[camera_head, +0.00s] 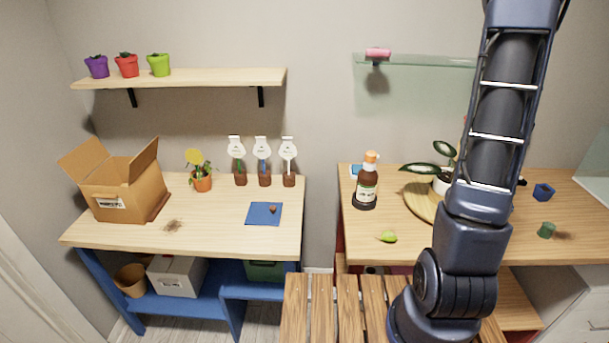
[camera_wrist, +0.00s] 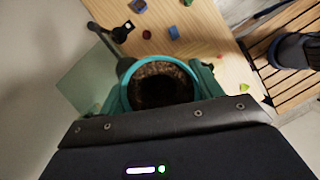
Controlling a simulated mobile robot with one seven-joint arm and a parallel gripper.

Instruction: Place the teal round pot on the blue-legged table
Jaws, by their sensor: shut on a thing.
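The teal round pot (camera_wrist: 158,86), filled with dark soil, shows in the wrist view with its open top toward the camera. My gripper (camera_wrist: 162,98) is shut on it; the fingers are mostly hidden. In the head view my arm rises out of the top of the picture, so neither gripper nor pot shows there. The blue-legged table (camera_head: 95,234) stands at the left in the head view. It has a pale wooden top, blue legs and a blue lower shelf (camera_head: 205,306).
On the blue-legged table are a cardboard box (camera_head: 122,188), a yellow-flowered pot (camera_head: 201,180), several brown pots with white tags (camera_head: 264,163) and a blue mat (camera_head: 256,216). Its front middle is mostly clear. A wall shelf (camera_head: 190,77) hangs above. A brown bottle (camera_head: 366,186) stands on the right table.

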